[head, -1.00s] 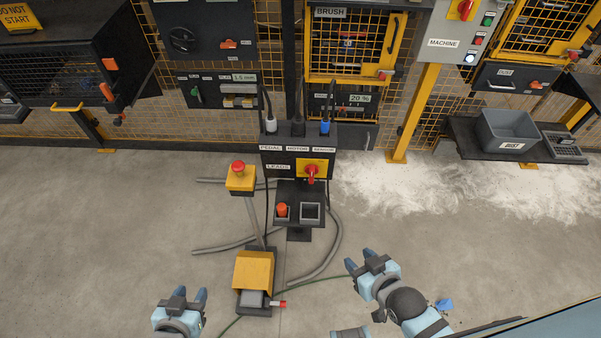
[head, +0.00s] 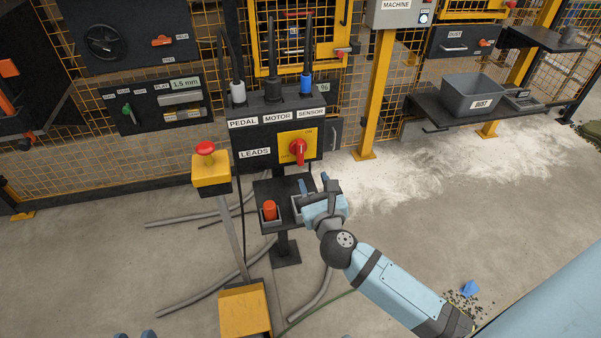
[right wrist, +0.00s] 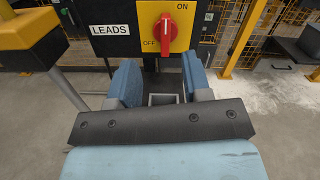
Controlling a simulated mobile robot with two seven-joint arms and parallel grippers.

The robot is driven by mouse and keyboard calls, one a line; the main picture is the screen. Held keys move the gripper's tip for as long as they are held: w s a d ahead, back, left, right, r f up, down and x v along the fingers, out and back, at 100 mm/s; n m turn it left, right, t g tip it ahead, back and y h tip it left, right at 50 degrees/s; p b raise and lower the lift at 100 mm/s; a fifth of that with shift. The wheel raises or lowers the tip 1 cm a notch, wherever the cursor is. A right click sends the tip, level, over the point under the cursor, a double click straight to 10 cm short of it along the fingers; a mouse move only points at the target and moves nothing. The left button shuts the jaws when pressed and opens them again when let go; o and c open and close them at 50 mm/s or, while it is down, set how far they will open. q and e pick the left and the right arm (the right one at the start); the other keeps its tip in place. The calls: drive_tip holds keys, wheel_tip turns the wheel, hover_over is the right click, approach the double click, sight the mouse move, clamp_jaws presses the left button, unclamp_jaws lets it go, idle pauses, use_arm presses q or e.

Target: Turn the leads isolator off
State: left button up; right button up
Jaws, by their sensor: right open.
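The leads isolator is a red rotary handle (head: 298,151) on a yellow plate (head: 285,147), set in the dark box labelled LEADS (head: 255,153). In the right wrist view the red handle (right wrist: 166,28) stands roughly vertical, with ON at upper right and OFF at lower left of the plate. My right gripper (head: 313,184) is open and empty, below and in front of the handle and apart from it. Its two blue fingers (right wrist: 160,78) show spread in the right wrist view. My left gripper (head: 134,335) shows only two separated fingertips at the bottom edge.
Pedal, motor and sensor plugs (head: 276,86) with cables stand on top of the box. A yellow post box with a red button (head: 206,150) stands at left. Grey hoses (head: 205,285) lie on the floor.

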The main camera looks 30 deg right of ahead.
sight(301, 151)
drive_tip(key=w+d+b, duration=0.1)
drive_tip(key=w, duration=0.3)
drive_tip(key=w+d+f+m+b, duration=0.1)
drive_tip(key=w, duration=0.3)
drive_tip(key=w+d+f+m+b, duration=0.1)
drive_tip(key=w, duration=0.4)
drive_tip(key=shift+d+g+h, duration=0.3)
drive_tip(key=shift+d+g, duration=0.1)
drive_tip(key=shift+w+d+m, duration=0.15)
drive_tip(key=shift+w+m, duration=0.15)
drive_tip(key=shift+w, duration=0.2)
use_arm(q)
drive_tip(key=r, duration=0.1)
drive_tip(key=d+r+t+h, duration=0.2)
drive_tip(key=r, duration=0.1)
drive_tip(key=shift+w+d, duration=0.1)
drive_tip(key=shift+w, duration=0.2)
use_arm(e)
clamp_jaws()
